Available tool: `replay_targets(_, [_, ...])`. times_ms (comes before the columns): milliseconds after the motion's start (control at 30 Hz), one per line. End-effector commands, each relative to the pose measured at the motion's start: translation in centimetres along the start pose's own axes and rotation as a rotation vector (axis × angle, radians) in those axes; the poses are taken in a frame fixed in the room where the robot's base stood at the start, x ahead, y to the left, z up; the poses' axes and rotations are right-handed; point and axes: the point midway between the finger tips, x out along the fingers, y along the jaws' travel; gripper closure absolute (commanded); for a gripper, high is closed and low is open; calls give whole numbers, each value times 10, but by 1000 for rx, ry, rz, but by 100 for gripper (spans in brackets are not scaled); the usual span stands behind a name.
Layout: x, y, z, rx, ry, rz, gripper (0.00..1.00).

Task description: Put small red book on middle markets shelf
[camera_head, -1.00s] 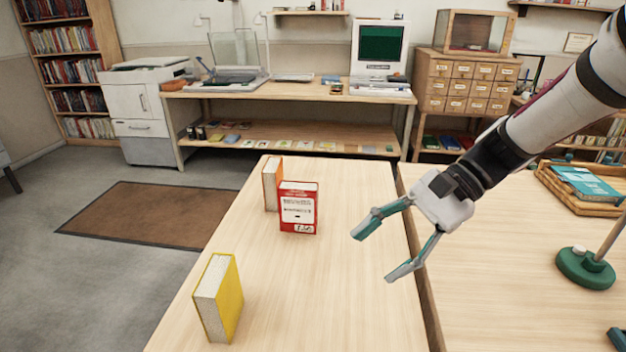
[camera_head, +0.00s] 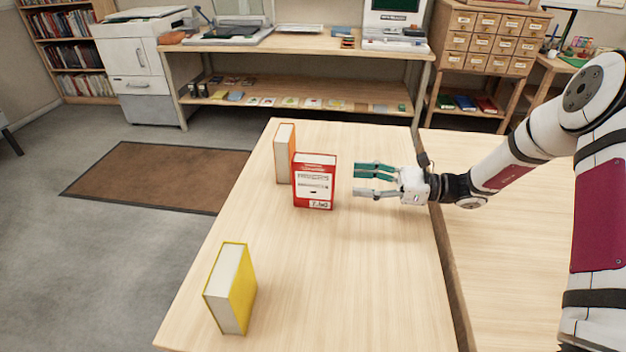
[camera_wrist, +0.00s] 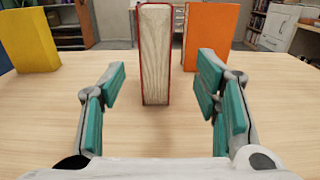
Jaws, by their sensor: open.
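The small red book (camera_head: 314,184) stands upright on the light wood table (camera_head: 330,265), its white-labelled red face toward the head camera. In the wrist view the red book (camera_wrist: 156,55) shows its pale page edge, centred ahead of my fingers. My gripper (camera_head: 356,180) is open and level, just right of the red book, with its fingers pointing at it. A gap of bare table lies between the fingertips and the book. The wrist view shows my gripper (camera_wrist: 158,92) empty, teal pads apart on either side of the book's line. I see no labelled markets shelf.
An orange book (camera_head: 285,153) stands close behind the red one; it is right of it in the wrist view (camera_wrist: 210,35). A yellow book (camera_head: 231,288) stands at the table's near left. A workbench (camera_head: 300,44) and a drawer cabinet (camera_head: 489,38) stand behind.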

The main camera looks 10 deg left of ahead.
Motion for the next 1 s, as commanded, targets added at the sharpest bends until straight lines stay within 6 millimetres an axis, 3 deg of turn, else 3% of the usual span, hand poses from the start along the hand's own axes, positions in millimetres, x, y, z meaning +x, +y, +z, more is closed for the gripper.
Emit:
replay_targets(100, [25,1,0,0,1,4,43])
replay_targets(300, [54,2,0,-1,1,4,43])
replay_targets(567, [68,2,0,-1,2,4,43])
replay_targets(833, [104,7,0,-2,1,6,43])
replay_targets(1000, [114,6,0,-3,2,2,43])
